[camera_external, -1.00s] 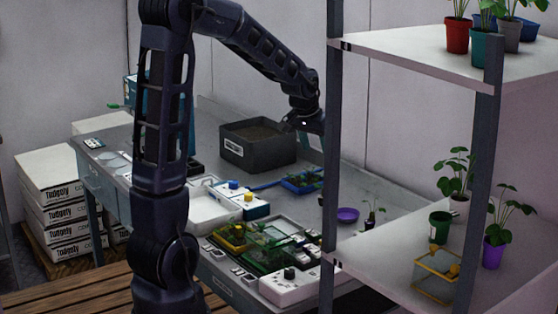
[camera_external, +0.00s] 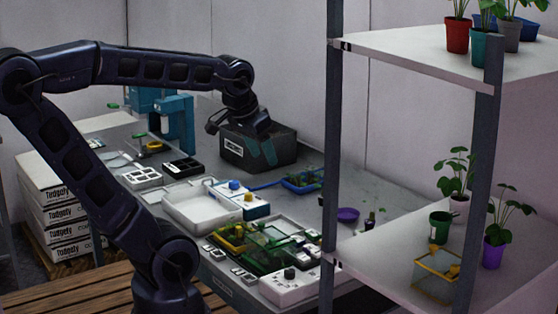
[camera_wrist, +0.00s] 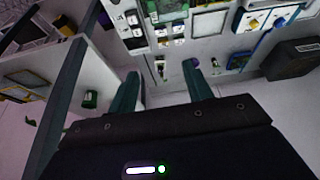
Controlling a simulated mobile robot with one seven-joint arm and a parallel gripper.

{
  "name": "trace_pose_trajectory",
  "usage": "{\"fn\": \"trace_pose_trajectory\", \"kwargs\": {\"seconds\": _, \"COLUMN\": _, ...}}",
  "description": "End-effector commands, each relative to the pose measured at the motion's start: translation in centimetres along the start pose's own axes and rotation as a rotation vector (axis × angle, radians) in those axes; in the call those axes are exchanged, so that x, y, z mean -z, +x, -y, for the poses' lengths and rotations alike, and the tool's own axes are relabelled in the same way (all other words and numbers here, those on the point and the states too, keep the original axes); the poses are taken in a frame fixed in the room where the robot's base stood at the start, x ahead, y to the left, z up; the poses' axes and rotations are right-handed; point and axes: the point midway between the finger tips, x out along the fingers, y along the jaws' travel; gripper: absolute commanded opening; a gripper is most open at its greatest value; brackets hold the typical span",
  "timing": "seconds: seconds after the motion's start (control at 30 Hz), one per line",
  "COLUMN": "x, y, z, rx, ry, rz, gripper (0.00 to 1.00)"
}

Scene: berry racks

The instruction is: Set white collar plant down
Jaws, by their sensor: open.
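My gripper (camera_external: 262,154) hangs in front of the dark soil box, well left of the seedling. In the wrist view my gripper (camera_wrist: 161,78) has its two teal fingers apart, with nothing held between them.
The dark soil box (camera_external: 285,153) stands at the back of the bench. A blue tray (camera_external: 303,181), a white tray (camera_external: 192,212) and a green planted tray (camera_external: 262,247) crowd the bench. A rack post (camera_external: 333,120) and shelves of potted plants stand at right.

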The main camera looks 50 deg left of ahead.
Motion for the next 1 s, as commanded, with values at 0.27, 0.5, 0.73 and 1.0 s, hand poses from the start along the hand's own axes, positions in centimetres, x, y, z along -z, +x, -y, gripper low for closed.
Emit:
{"fn": "trace_pose_trajectory", "kwargs": {"seconds": 0.27, "x": -3.5, "y": -0.9, "z": -0.7, "rx": -0.015, "ry": 0.031, "rz": -0.003, "gripper": 0.5}}
{"fn": "trace_pose_trajectory", "kwargs": {"seconds": 0.5, "x": -3.6, "y": -0.9, "z": -0.7, "rx": -0.016, "ry": 0.032, "rz": -0.002, "gripper": 0.5}}
{"fn": "trace_pose_trajectory", "kwargs": {"seconds": 0.73, "x": -3.6, "y": -0.9, "z": -0.7, "rx": -0.015, "ry": 0.032, "rz": -0.003, "gripper": 0.5}}
{"fn": "trace_pose_trajectory", "kwargs": {"seconds": 1.0, "x": -3.6, "y": -0.9, "z": -0.7, "rx": -0.015, "ry": 0.032, "rz": -0.003, "gripper": 0.5}}
